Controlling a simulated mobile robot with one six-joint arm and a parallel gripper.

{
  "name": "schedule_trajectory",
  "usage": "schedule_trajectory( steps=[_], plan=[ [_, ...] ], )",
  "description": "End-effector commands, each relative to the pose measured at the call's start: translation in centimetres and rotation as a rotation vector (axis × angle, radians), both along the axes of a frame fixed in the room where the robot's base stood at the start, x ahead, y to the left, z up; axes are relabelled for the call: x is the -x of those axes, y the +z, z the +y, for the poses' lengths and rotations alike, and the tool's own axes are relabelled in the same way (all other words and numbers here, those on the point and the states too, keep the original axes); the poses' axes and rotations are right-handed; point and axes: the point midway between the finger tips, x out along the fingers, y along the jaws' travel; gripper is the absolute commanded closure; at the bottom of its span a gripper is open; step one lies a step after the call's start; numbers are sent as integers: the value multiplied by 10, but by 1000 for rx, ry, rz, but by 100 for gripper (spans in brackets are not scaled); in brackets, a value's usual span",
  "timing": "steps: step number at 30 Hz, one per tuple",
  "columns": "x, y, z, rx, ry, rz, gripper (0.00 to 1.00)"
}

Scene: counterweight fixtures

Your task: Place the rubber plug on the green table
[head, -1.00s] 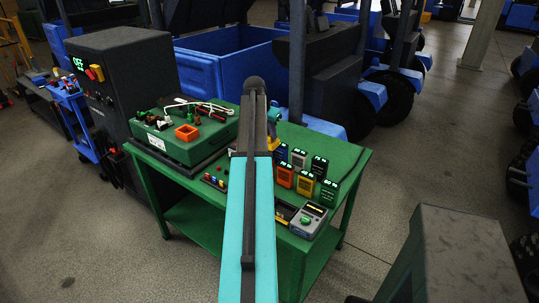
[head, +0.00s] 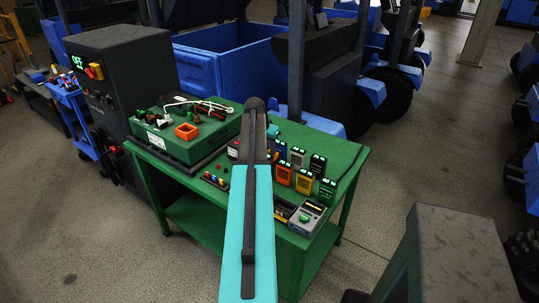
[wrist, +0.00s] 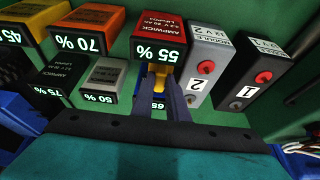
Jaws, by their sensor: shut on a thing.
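The green table (head: 345,150) stands in front of me in the head view, with my arm stretched over it. My gripper (wrist: 161,83) shows in the wrist view with two dark fingers pointing at a red-and-black battery (wrist: 165,30) marked 55 %. The fingers are shut on a small yellow piece (wrist: 159,74) in front of that battery. I cannot tell whether this piece is the rubber plug, or whether it touches the battery. In the head view my arm hides the fingers.
In the head view, a green case (head: 170,145) and a grey meter (head: 307,217) take up table space.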

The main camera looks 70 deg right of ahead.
Motion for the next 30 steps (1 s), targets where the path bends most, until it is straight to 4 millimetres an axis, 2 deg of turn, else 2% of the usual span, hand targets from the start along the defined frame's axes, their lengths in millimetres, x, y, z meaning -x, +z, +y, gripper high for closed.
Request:
schedule_trajectory(
  steps=[15, 29, 30],
  plan=[
    [-1, -37, 0, 0, 2, 1, 99],
    [-1, -42, 0, 0, 1, 0, 99],
    [-1, -41, 0, 0, 1, -1, 83]
  ],
)
